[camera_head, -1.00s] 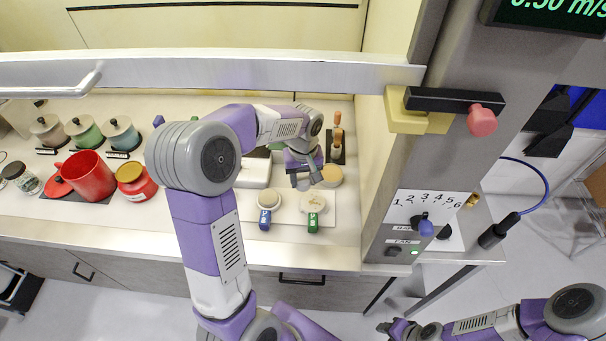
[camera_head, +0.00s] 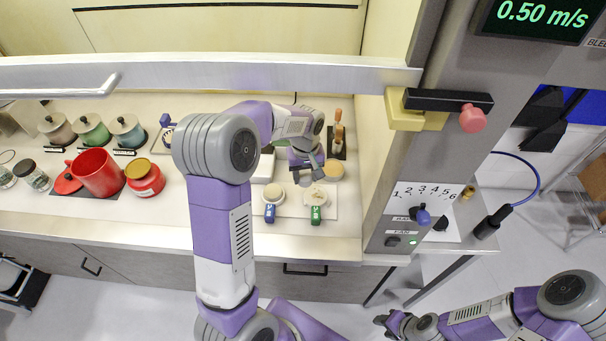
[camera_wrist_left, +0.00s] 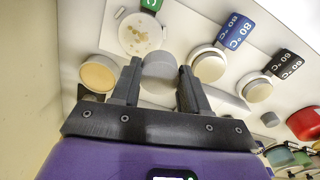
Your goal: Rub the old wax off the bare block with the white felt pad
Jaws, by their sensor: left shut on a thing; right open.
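The bare block (camera_wrist_left: 142,34) is a pale round disc with tan wax specks beside a green tag; it also shows in the head view (camera_head: 315,196). My left gripper (camera_wrist_left: 152,90) is shut on the white felt pad (camera_wrist_left: 160,72), which looks light grey and round between the fingers. The pad is just beside the block's near edge in the wrist view; I cannot tell if they touch. In the head view my left gripper (camera_head: 307,175) is just behind the block and hides the pad. My right gripper (camera_head: 384,326) is open and empty at the lower right, off the counter.
A blue-tagged pale disc (camera_wrist_left: 207,64) and a black-tagged one (camera_wrist_left: 256,89) stand beside the block. A tan disc (camera_wrist_left: 99,74) lies on its other side. A red pot (camera_head: 96,174) and a red jar (camera_head: 145,178) stand at left. The fixture's side panel (camera_head: 390,200) rises at right.

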